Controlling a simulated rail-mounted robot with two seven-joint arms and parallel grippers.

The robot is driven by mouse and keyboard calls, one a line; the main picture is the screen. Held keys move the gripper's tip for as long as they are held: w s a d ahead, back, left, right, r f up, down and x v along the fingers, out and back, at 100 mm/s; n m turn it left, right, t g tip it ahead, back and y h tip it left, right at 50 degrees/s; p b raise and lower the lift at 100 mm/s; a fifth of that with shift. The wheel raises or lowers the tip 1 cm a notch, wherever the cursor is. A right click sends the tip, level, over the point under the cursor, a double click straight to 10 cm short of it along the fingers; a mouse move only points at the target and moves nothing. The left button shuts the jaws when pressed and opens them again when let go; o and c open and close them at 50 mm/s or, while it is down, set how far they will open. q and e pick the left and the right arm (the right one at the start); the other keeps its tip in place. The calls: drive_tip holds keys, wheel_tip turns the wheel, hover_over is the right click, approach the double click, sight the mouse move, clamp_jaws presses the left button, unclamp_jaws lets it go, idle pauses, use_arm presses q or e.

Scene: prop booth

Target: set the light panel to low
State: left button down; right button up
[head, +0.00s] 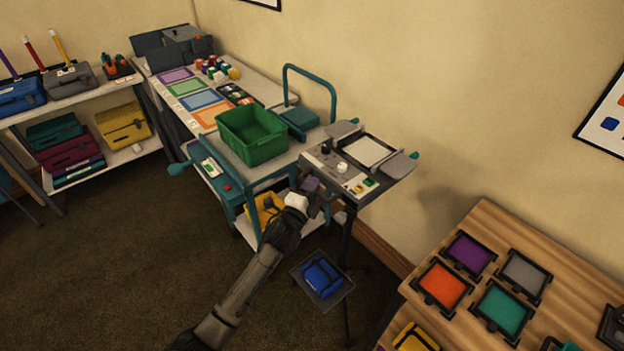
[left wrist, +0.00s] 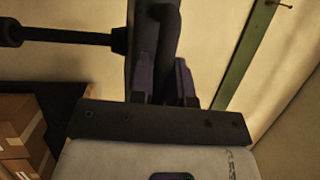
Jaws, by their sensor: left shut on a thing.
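The light panel (head: 370,150) stands on a dark stand by the wall in the head view. It has a pale screen, grey side flaps and a control strip with a black knob (head: 325,148), a white knob (head: 342,167) and yellow and green pieces (head: 364,184). My left gripper (head: 312,186) is at the panel's front left edge, below the control strip. In the left wrist view its purple fingers (left wrist: 166,82) are shut on a dark curved handle (left wrist: 167,35). What the handle belongs to, and its setting, I cannot tell. My right gripper is not in view.
A teal cart with a green bin (head: 250,138) stands left of the panel. A blue case (head: 322,277) lies on a low tray below. A wooden table (head: 540,235) with coloured frames is at the right. The carpet at the left front is clear.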

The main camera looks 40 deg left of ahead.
use_arm(q)
wheel_tip(320, 180, down, 7)
drive_tip(key=b, duration=0.3)
drive_tip(key=shift+f+b, duration=0.2)
drive_tip(key=shift+b, duration=0.15)
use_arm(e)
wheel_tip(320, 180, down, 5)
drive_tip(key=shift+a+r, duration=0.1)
use_arm(q)
drive_tip(key=shift+f, duration=0.1)
drive_tip(key=c, duration=1.2)
unclamp_jaws()
drive_tip(key=shift+o, duration=0.5)
drive_tip(key=shift+s, duration=0.1)
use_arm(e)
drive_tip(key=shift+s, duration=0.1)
use_arm(q)
drive_tip(key=shift+r, duration=0.2)
